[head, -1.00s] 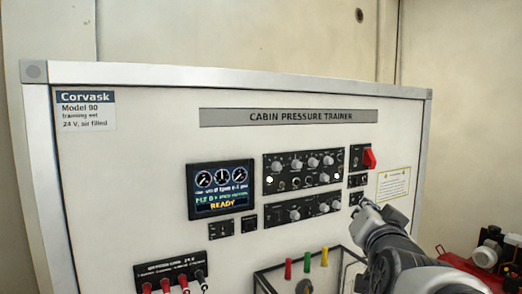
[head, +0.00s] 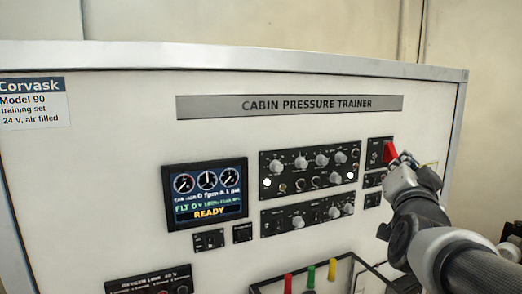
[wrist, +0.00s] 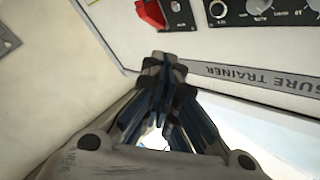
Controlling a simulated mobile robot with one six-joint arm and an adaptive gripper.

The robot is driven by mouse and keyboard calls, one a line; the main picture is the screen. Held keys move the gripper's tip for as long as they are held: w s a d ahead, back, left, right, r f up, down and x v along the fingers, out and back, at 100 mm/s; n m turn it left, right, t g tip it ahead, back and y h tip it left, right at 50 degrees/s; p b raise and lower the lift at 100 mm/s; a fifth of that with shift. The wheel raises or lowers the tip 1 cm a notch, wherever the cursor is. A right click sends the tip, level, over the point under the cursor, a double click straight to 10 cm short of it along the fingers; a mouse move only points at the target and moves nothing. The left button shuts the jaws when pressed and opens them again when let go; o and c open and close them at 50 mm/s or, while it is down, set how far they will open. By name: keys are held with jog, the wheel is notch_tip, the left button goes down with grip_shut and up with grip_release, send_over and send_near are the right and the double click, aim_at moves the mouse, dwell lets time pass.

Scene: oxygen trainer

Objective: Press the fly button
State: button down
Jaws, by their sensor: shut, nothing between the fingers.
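My gripper (head: 404,160) is shut and empty at the right side of the trainer panel, just right of a red switch guard (head: 390,152). In the wrist view the shut fingertips (wrist: 172,58) point toward the panel, and the red guard (wrist: 150,14) is above them. I cannot read a label that marks the fly button. Small dark switch plates sit below the red guard (head: 373,181) and below the display (head: 208,240). The display (head: 205,193) shows FLT and READY. I cannot tell whether the fingers touch the panel.
Two black control panels with several knobs (head: 310,168) fill the middle of the board. A tray with red, yellow and green pegs (head: 311,276) is below. An oxygen line panel (head: 150,282) is at lower left.

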aim_at(356, 153)
jog(key=w+a+p, duration=0.3)
jog(key=w+p, duration=0.1)
jog(key=w, duration=0.4)
jog(key=shift+w, duration=0.2)
dwell(1.3)
jog(key=shift+w+a, duration=0.15)
jog(key=shift+w, duration=0.15)
jog(key=shift+w+a, duration=0.15)
jog(key=shift+w, duration=0.25)
dwell(0.8)
dwell(0.4)
jog(key=shift+s+d+b, duration=0.3)
jog(key=shift+s+b, duration=0.45)
jog(key=shift+b, duration=0.1)
